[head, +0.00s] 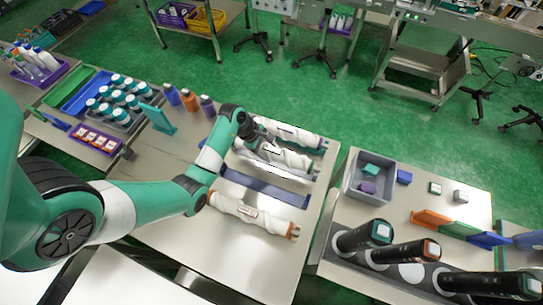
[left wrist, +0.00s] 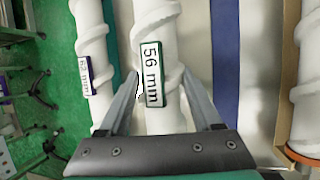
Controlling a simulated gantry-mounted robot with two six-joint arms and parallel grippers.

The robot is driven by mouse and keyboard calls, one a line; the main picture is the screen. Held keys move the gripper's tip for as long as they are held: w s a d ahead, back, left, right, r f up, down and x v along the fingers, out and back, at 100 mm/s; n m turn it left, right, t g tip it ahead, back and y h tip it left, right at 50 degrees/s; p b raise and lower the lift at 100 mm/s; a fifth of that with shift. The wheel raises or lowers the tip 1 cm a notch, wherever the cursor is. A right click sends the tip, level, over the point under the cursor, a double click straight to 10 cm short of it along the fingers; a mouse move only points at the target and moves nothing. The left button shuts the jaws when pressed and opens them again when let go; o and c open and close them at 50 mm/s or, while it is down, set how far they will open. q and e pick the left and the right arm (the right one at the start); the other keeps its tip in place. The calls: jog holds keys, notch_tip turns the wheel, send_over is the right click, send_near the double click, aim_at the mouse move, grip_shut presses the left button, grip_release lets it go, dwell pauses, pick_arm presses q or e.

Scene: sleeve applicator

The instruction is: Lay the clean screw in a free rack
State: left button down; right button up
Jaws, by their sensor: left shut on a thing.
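My left gripper (head: 252,141) is shut on a white spiral screw (head: 285,157) with a green-edged label. In the left wrist view this screw (left wrist: 154,35) reads "56 mm" and lies between the two fingers (left wrist: 160,76). I cannot tell whether it is clear of its support. A second white screw (head: 290,132) with a blue-edged label lies behind it. A third white screw (head: 250,212) with an orange end lies at the front. A bare dark blue rack strip (head: 265,188) lies between the held and front screws; it also shows in the left wrist view (left wrist: 226,60). My right gripper is out of view.
Several bottles (head: 189,100) stand behind the arm, near a teal stand (head: 157,119). A grey bin (head: 352,185) and large black cylinders (head: 415,252) are on the right table, across a gap. The near left part of the screw table (head: 165,235) is clear.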

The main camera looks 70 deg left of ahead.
aim_at(271, 154)
pick_arm(q)
jog(key=shift+w+a+f, duration=0.4)
jog(key=shift+w+f, duration=0.25)
jog(key=shift+f, duration=0.05)
jog(key=shift+w+a+f+b, duration=0.1)
jog(key=shift+f+b, duration=0.6)
jog(key=shift+f, duration=1)
jog(key=shift+f, duration=0.1)
jog(key=shift+c, duration=0.3)
grip_release()
jog(key=shift+f, duration=0.1)
jog(key=shift+r, duration=0.25)
jog(key=p+v, duration=0.3)
jog(key=v, duration=0.9)
jog(key=shift+p, duration=0.3)
